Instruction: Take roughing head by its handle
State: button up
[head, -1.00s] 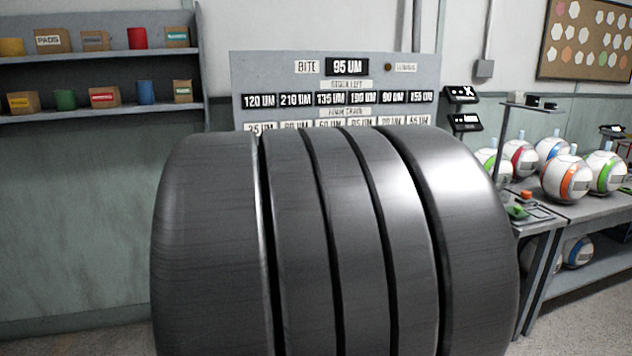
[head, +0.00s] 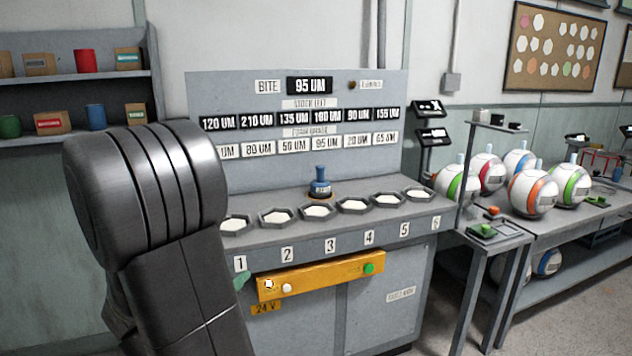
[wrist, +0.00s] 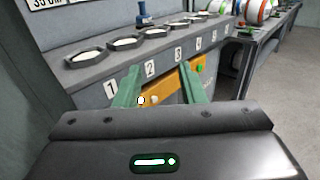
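The roughing head (head: 319,184) is a small blue piece with an upright knobbed handle. It stands on a brownish round base on the press bench, behind the row of hexagonal trays. It also shows at the top of the wrist view (wrist: 143,14). My gripper (wrist: 158,82) has two green fingers spread apart with nothing between them. It is in front of the bench's left end, apart from the roughing head. In the head view my dark arm hides most of the gripper; one green fingertip shows by the number 1.
Several hexagonal trays (head: 354,205) with white contents line the bench front, numbered 1 to 6. An orange bar (head: 320,276) with buttons juts below them. A display panel (head: 297,125) reading "BITE 95 UM" rises behind. Balls (head: 532,193) sit on a side table at right.

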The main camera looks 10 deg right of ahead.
aim_at(320, 187)
jog(key=i+l+u, duration=0.1)
jog(key=i+l, duration=0.15)
jog(key=i+l+u, duration=0.15)
jog(key=l, duration=0.3)
jog(key=i+l+u, duration=0.1)
jog(key=i+l, duration=0.15)
jog(key=l, duration=0.15)
jog(key=i+l+u, duration=0.15)
jog(key=l, duration=0.2)
jog(key=i+l+u, duration=0.1)
jog(key=l, duration=0.35)
jog(key=i+l+u, duration=0.15)
jog(key=l, duration=0.3)
jog(key=i+l+u, duration=0.1)
jog(key=i+l, duration=0.15)
jog(key=l, duration=0.2)
jog(key=i+l+u, duration=0.15)
jog(key=l, duration=0.3)
